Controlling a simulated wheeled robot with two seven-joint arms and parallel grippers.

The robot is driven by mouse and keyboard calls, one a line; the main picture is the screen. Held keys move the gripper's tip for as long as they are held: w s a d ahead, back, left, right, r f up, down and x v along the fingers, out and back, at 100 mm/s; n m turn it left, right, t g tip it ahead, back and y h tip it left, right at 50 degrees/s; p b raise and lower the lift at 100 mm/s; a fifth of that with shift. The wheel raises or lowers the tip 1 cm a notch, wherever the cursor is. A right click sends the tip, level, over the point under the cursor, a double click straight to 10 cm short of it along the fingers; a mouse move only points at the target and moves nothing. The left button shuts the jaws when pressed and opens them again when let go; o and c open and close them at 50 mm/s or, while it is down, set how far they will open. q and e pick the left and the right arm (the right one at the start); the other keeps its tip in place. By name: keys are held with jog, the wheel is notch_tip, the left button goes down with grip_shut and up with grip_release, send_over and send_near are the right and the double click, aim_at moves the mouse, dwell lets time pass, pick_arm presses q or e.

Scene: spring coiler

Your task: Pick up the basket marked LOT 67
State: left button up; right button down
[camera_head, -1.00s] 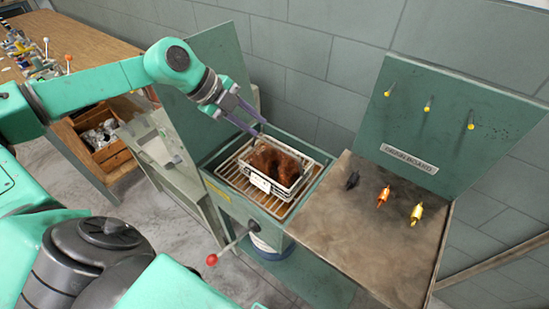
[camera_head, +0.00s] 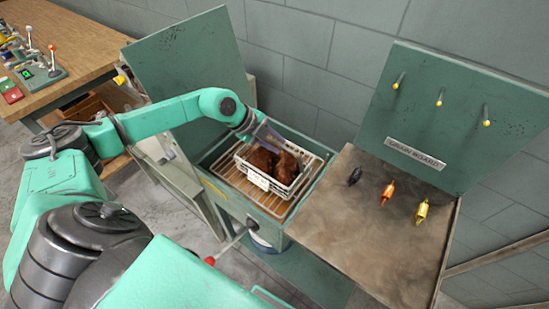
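A small light wire basket (camera_head: 268,186) with brown lumps in it sits on the wire rack inside an open green box (camera_head: 222,191). A white tag (camera_head: 257,179) hangs on its front; its text is too small to read. My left gripper (camera_head: 266,140) is low at the basket's back left rim, its grey-purple fingers pointing down to the right. The fingertips partly overlap the rim and the contents, so I cannot tell whether they are shut on the basket. My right gripper is out of view.
A brown-topped bench (camera_head: 365,225) with a black, an orange and a yellow piece adjoins the box on the right, under a green pegboard (camera_head: 440,115). The box's raised lid (camera_head: 195,60) stands behind my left arm. A red-knobbed lever (camera_head: 209,261) sticks out in front.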

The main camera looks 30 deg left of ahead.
pick_arm(q)
jog(key=shift+x, duration=1.4)
grip_shut()
jog(key=shift+w+r, duration=0.1)
jog(key=shift+r, duration=0.1)
